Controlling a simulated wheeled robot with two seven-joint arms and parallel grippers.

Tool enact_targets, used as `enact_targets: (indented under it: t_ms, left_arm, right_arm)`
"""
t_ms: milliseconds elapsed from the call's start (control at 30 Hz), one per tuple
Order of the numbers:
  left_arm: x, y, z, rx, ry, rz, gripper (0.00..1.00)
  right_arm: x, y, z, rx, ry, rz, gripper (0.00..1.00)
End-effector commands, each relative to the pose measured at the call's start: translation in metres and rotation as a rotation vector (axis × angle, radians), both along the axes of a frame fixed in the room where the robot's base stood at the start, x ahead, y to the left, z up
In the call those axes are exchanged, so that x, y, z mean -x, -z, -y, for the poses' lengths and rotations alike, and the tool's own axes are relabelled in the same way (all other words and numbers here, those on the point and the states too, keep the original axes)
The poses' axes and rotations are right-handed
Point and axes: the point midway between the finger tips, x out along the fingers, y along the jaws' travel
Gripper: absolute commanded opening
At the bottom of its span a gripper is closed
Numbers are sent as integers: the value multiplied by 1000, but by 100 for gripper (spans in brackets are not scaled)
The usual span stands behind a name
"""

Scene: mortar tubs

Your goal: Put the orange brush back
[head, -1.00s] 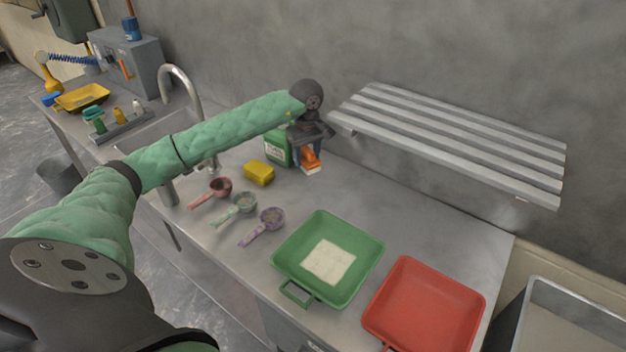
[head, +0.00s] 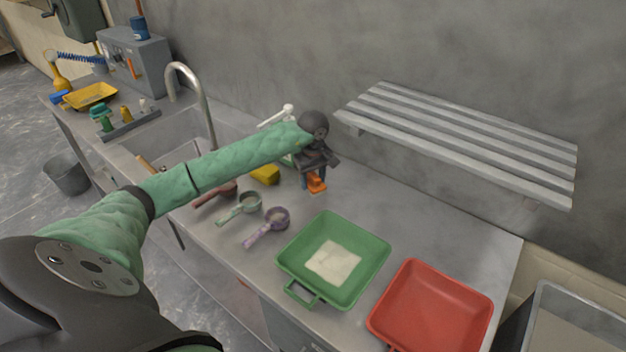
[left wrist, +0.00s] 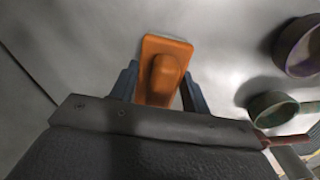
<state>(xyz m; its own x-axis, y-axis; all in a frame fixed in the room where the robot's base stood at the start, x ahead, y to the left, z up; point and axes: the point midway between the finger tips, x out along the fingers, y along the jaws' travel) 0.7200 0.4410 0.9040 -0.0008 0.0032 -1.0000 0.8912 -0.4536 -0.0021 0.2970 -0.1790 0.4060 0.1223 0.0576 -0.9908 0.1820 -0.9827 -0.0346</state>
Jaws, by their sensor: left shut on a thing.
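The orange brush (head: 317,185) is at the fingertips of my left gripper (head: 313,182), at or just above the steel counter (head: 400,212), right of the yellow sponge (head: 265,175). In the left wrist view the brush (left wrist: 165,68) shows its orange back and raised grip between the two blue-grey fingers of my left gripper (left wrist: 157,88). The gripper is shut on it. Whether the brush touches the counter is hard to tell. My right gripper is in neither view.
Three scoops, red (head: 216,194), green (head: 240,208) and purple (head: 268,226), lie in front. A green tub (head: 334,262) with pale powder and a red tub (head: 432,306) stand to the right. A slatted shelf (head: 460,140) hangs at the back. A bottle with a white pump (head: 278,115) stands partly hidden behind my arm.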

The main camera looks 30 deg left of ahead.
Motion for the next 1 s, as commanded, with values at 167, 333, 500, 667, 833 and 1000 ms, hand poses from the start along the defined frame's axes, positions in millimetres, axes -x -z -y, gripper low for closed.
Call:
enact_targets:
  t_ms: [167,333,500,667,833,1000]
  left_arm:
    - [0,1,0,0,0,0,22]
    - [0,2,0,0,0,-1,51]
    - [0,2,0,0,0,-1,68]
    - [0,2,0,0,0,-1,68]
    - [0,-1,0,0,0,0,68]
    - [-1,-27,-1,-3,2,3,68]
  right_arm:
    - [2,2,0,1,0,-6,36]
    - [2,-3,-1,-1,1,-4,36]
    - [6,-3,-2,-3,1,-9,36]
    - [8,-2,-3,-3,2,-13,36]
    - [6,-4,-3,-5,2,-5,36]
    - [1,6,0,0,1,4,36]
